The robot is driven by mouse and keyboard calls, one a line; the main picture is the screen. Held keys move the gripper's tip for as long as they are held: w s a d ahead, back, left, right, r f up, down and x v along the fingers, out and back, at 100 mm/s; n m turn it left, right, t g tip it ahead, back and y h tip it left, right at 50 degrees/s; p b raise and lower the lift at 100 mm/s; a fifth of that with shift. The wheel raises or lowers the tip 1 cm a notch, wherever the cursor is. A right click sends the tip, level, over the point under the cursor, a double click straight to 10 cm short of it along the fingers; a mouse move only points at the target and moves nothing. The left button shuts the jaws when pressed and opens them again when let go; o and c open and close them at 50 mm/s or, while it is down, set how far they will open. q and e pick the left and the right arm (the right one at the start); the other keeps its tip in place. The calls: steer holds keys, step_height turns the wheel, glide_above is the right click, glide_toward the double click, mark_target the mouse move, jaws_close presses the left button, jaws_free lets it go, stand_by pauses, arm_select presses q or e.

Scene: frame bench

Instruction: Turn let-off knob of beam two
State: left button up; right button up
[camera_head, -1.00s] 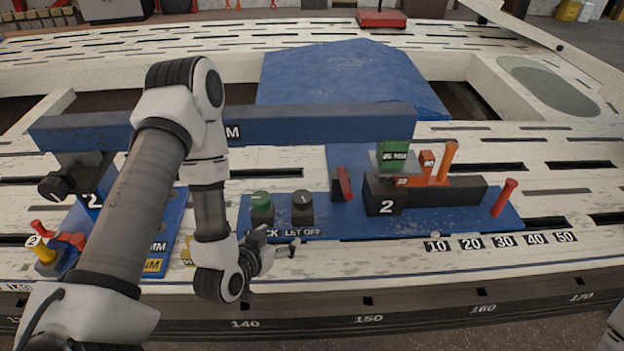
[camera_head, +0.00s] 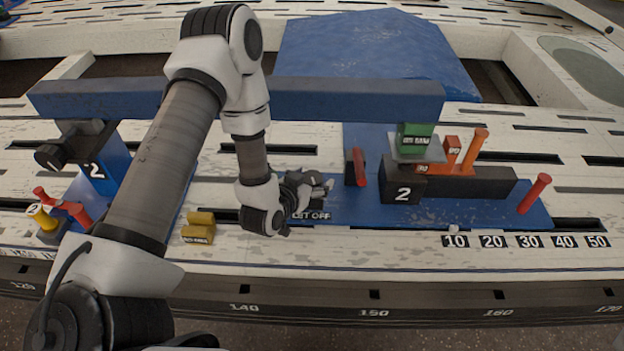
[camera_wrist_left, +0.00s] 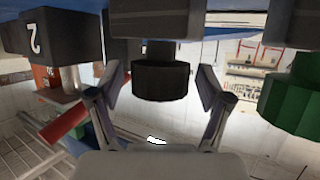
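In the head view my left gripper (camera_head: 308,190) is over the beam two base plate (camera_head: 455,212), just above the "LET OFF" label (camera_head: 311,215), and hides the knobs there. In the left wrist view the black let-off knob (camera_wrist_left: 160,82) sits between the two spread fingers of this gripper. Slim gaps show on both sides, so the fingers look open and not closed on it. The knob's pointer mark cannot be seen. The green knob (camera_wrist_left: 292,98) is outside the fingers at the right of the wrist view. My right gripper is not in view.
The blue beam (camera_head: 350,100) runs behind the gripper. Right of it are a red lever (camera_head: 356,167), the black block marked 2 (camera_head: 403,190), a green weight (camera_head: 415,138) and orange pegs (camera_head: 475,150). Yellow pieces (camera_head: 198,235) lie left, near my forearm.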

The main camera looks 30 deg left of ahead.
arm_select(q)
steer(key=c, duration=1)
steer(key=shift+r+p, duration=0.25)
steer(key=shift+p, duration=0.2)
steer(key=m+h+p, duration=0.2)
steer(key=h+p, duration=0.1)
steer(key=p, duration=0.1)
steer(key=shift+a+r+m, duration=0.1)
steer(key=shift+r+m, duration=0.05)
steer(key=shift+m, duration=0.15)
steer(key=shift+f+m+h+p, duration=0.3)
steer(key=shift+m+h+p, duration=0.1)
steer(key=shift+m+h, duration=0.15)
steer(key=shift+f+h, duration=0.1)
steer(key=shift+h, duration=0.15)
steer(key=o, duration=1.2)
steer(key=shift+c, duration=0.2)
